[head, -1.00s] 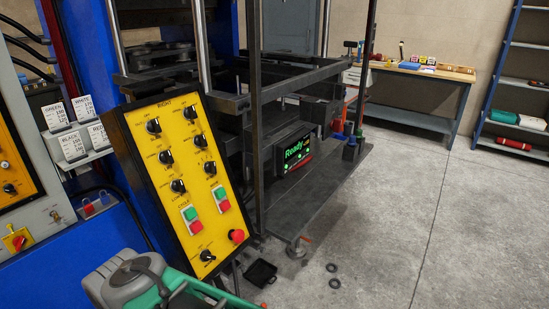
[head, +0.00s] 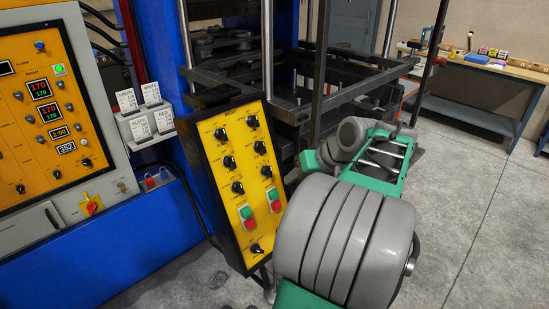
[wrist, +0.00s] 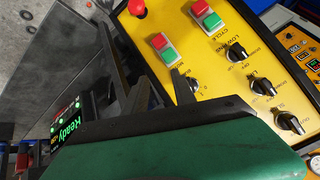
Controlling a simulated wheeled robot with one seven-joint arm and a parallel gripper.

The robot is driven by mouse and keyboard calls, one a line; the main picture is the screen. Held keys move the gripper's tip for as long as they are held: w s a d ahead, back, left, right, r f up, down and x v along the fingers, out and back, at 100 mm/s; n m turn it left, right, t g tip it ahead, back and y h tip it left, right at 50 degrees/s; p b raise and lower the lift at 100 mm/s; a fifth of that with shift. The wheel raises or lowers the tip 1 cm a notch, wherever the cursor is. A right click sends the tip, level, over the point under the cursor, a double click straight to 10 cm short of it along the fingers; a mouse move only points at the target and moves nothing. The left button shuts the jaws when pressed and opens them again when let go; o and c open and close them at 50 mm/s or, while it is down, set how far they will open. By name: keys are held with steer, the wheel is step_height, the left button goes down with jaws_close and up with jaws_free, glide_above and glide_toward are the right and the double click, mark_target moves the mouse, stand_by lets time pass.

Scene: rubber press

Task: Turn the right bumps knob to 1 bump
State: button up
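The yellow right control panel (head: 240,140) has two columns of black knobs above green and red buttons. In the head view, the lowest knob of the right column (head: 266,171) is in plain sight; it also shows in the wrist view (wrist: 192,85), partly covered by dark finger parts. Marks like 0 and 1 seem to sit beside it, so it may be the bumps knob; its setting is too small to read. My gripper (wrist: 155,90) is close to this knob in the wrist view. Contact and finger gap are unclear.
A red mushroom button (wrist: 137,7) sits near the panel's lower corner. The press frame (head: 330,60) stands behind the panel. A lit Ready display (wrist: 68,125) shows in the wrist view. A workbench (head: 480,90) stands at the back right. Floor on the right is clear.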

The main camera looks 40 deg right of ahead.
mark_target(271, 169)
step_height(271, 169, up, 6)
steer(key=w+a+f+n+t+y, duration=0.1)
steer(key=w+a+n+t, duration=0.1)
steer(key=n, duration=0.1)
steer(key=x, duration=0.6)
steer(key=shift+w+p, duration=0.25)
steer(key=shift+p, duration=0.15)
steer(key=shift+w+f, duration=0.25)
steer(key=shift+f, duration=0.05)
jaws_close()
